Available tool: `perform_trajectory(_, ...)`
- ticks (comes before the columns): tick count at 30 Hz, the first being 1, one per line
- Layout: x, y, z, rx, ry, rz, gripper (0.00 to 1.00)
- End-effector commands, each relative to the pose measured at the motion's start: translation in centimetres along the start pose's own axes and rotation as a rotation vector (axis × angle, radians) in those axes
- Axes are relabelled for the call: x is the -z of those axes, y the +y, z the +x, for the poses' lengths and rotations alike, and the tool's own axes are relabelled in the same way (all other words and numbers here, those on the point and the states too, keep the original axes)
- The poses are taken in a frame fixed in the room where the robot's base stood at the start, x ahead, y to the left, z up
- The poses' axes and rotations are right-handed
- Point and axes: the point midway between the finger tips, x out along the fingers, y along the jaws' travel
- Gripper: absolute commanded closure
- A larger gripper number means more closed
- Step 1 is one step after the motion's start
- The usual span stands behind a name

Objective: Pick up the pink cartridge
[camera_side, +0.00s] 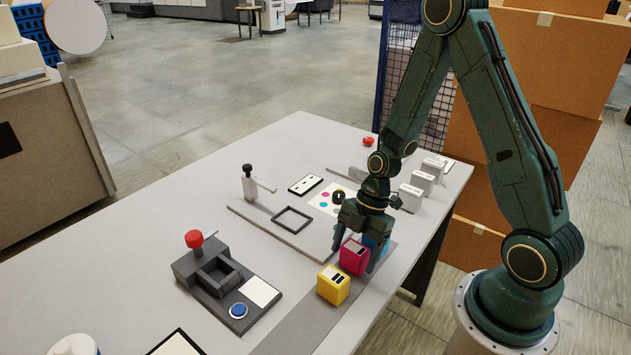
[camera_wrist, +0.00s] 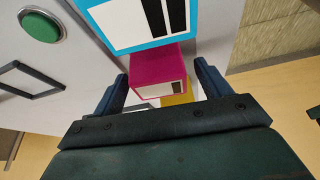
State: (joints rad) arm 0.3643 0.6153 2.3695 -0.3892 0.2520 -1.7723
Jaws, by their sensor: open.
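The pink cartridge (camera_side: 353,257) stands on the table between a yellow cartridge (camera_side: 333,285) and a blue one (camera_side: 383,246) in one row. My gripper (camera_side: 358,249) is open, pointing down, with one finger on each side of the pink cartridge. In the wrist view the pink cartridge (camera_wrist: 158,72) shows between the two fingers (camera_wrist: 160,82); I cannot tell whether they touch it. The blue cartridge (camera_wrist: 142,24) fills the top there, and part of the yellow one (camera_wrist: 178,99) shows below.
A dark fixture (camera_side: 212,272) with a red knob and blue button sits left. A low rail (camera_side: 282,232), black frame (camera_side: 293,219) and colour-dot card (camera_side: 324,199) lie beyond. Several white blocks (camera_side: 411,197) stand along the right edge. A green button (camera_wrist: 40,26) shows in the wrist view.

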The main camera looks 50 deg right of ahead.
Motion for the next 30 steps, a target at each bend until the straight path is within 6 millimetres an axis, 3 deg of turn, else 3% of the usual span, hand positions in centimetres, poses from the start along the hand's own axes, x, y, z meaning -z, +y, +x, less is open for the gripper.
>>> perform_trajectory(2,0.0,0.0,0.0,0.0,0.0,0.0,0.24)
perform_trajectory(10,0.0,0.0,0.0,0.0,0.0,0.0,0.74)
perform_trajectory(23,0.1,0.0,-0.3,-0.001,0.0,-0.001,0.74)
perform_trajectory(30,0.7,0.1,-1.6,-0.003,0.0,0.0,0.74)
